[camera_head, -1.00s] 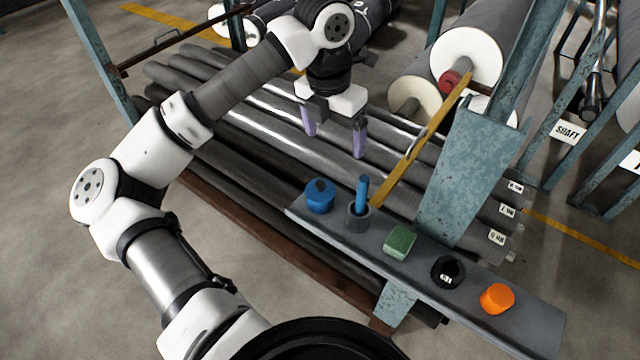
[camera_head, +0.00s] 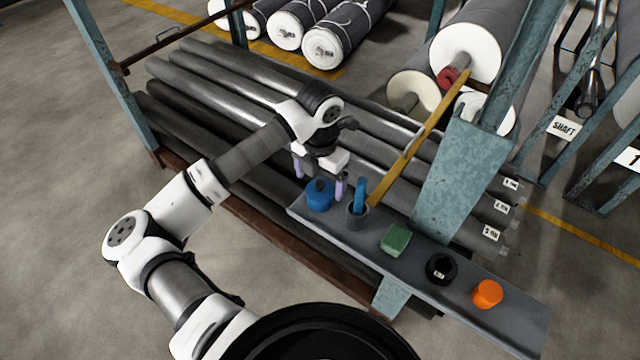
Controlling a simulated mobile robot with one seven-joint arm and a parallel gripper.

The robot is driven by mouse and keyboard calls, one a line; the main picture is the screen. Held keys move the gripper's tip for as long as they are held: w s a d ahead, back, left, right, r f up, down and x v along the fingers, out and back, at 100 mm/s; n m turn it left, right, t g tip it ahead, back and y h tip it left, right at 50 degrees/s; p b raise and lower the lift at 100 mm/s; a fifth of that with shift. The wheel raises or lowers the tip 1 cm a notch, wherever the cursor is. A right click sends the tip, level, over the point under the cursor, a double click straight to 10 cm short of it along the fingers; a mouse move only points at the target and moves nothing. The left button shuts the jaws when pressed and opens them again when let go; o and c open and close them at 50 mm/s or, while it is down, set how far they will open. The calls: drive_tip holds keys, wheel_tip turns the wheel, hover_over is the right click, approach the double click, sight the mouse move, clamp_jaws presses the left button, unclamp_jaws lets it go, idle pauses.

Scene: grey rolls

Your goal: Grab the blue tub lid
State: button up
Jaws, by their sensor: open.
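The blue tub (camera_head: 319,200) stands upright at the left end of the grey shelf plank. Its lid (camera_head: 320,186) is blue with a dark knob on top. My gripper (camera_head: 319,186) is open and points down, with its two pale purple fingers apart. In the picture the fingers stand to the left and right of the lid. I cannot tell whether they are level with the lid or behind it. No contact with the lid shows.
On the plank (camera_head: 460,325) stand a grey cup (camera_head: 357,213) holding a blue stick, a green block (camera_head: 395,239), a black ring (camera_head: 441,269) and an orange cap (camera_head: 487,294). A yellow bar (camera_head: 410,150) slants up close to the cup. Long grey rolls (camera_head: 205,75) lie behind.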

drive_tip(key=shift+f, duration=0.85)
drive_tip(key=shift+c, duration=0.5)
drive_tip(key=c, duration=1)
drive_tip(key=shift+r, duration=0.2)
